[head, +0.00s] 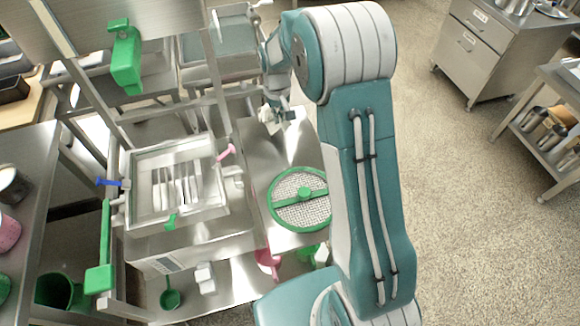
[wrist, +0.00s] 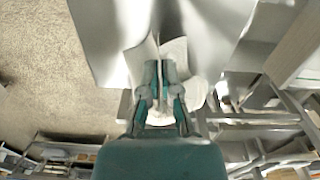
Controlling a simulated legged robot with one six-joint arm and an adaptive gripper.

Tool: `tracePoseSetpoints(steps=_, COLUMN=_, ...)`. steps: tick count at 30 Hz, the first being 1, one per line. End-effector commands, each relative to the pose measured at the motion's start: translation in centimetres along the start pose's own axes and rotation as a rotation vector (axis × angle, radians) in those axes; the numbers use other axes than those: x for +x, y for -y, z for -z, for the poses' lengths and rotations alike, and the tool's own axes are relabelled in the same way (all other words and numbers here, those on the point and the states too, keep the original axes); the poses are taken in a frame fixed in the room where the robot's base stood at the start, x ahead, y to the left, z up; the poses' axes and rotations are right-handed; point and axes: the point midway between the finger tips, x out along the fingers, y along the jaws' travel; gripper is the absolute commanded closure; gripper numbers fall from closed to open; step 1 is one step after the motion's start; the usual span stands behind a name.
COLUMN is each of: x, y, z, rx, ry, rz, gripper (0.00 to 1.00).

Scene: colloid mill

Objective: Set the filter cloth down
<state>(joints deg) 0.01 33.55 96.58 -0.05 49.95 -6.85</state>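My gripper (wrist: 160,80) is shut on the white filter cloth (wrist: 176,52). The cloth is pinched between the two fingers, with folds spreading on both sides. In the head view my gripper (head: 274,112) is at the far end of the steel worktop (head: 262,160), and a small part of the white cloth (head: 292,115) shows there. The worktop also shows in the wrist view (wrist: 95,30), beyond the cloth. I cannot tell whether the cloth touches the worktop. My arm hides part of the worktop's right side.
A round green-rimmed sieve (head: 283,216) lies on the worktop's near end. A square steel unit with upright plates (head: 135,192) stands to the left, with a pink handle (head: 226,152) pointing towards the worktop. Bare worktop lies between sieve and gripper. A drawer cabinet (head: 468,52) stands far right.

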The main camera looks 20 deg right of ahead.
Motion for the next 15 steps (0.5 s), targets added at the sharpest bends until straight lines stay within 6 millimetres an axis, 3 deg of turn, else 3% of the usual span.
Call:
tracePoseSetpoints(steps=4, x=1.18, y=0.01, z=0.0, rx=0.0, ry=0.0, rz=0.0, gripper=1.0)
tracePoseSetpoints(steps=13, x=1.4, y=0.02, z=0.0, rx=0.0, ry=-0.001, rz=0.0, gripper=1.0)
tracePoseSetpoints(steps=15, x=1.4, y=0.02, z=0.0, rx=0.0, ry=-0.001, rz=0.0, gripper=0.65)
